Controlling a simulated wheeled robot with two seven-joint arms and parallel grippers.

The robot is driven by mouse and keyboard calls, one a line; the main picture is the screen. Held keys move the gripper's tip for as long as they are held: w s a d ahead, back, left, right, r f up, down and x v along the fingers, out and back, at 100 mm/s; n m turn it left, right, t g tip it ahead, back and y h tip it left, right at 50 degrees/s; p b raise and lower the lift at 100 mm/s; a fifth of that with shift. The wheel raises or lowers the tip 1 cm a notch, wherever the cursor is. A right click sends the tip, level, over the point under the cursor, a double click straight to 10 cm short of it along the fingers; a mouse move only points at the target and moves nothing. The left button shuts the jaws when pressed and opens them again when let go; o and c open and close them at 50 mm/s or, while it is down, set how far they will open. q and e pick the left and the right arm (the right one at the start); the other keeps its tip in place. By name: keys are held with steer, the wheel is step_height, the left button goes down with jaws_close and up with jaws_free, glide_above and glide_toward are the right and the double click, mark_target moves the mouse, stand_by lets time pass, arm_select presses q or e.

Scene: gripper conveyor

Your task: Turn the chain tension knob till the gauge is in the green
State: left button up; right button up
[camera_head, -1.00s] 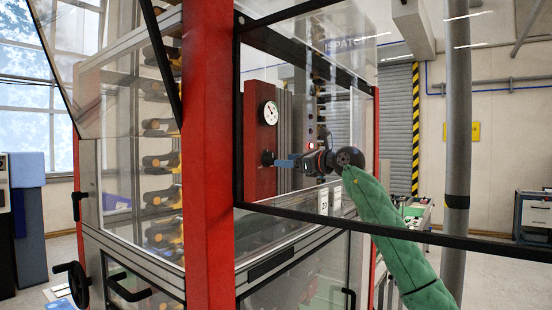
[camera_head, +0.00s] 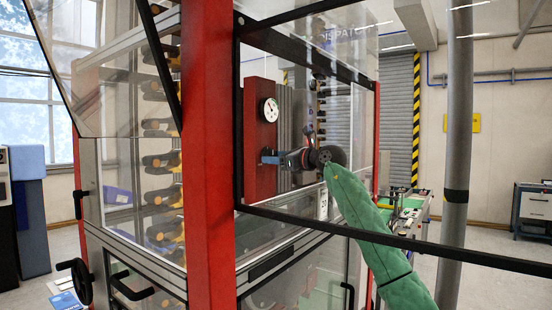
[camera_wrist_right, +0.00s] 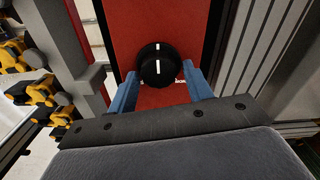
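The tension knob (camera_wrist_right: 157,65) is round and black with a white line, on a red panel (camera_wrist_right: 145,20). My right gripper (camera_wrist_right: 158,72) is open, its blue fingers reaching to either side of the knob; a gap shows on the left, while contact on the right is unclear. In the head view my right gripper (camera_head: 268,157) is at the panel and largely hides the knob. The round white gauge (camera_head: 269,110) is above it on the panel; its needle is visible, but its colour zones are too small to read. My left gripper is not in view.
A red post (camera_head: 207,150) and black frame bars (camera_head: 400,243) edge the clear-walled machine around my right arm. Several black-and-yellow grippers (camera_wrist_right: 38,92) hang left of the panel. A grey pipe (camera_head: 457,130) stands at right.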

steer(key=c, duration=0.7)
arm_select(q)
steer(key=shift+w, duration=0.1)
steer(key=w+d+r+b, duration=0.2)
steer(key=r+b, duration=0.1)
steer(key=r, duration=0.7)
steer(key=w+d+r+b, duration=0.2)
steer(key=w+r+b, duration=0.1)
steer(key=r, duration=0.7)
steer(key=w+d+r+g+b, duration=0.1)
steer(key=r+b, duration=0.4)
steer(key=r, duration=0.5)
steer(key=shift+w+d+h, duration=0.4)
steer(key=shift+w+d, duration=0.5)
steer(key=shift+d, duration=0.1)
arm_select(e)
steer(key=shift+s+a+r+m, duration=0.1)
steer(key=shift+m, duration=3.25)
steer(key=shift+s+d+r+m, duration=0.1)
steer(key=shift+r+m, duration=0.05)
steer(key=shift+m, duration=3.15)
steer(key=shift+a+r+m, duration=0.1)
steer(key=shift+m, duration=3.25)
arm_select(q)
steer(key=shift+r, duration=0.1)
arm_select(e)
steer(key=o, duration=1)
steer(key=shift+f, duration=0.1)
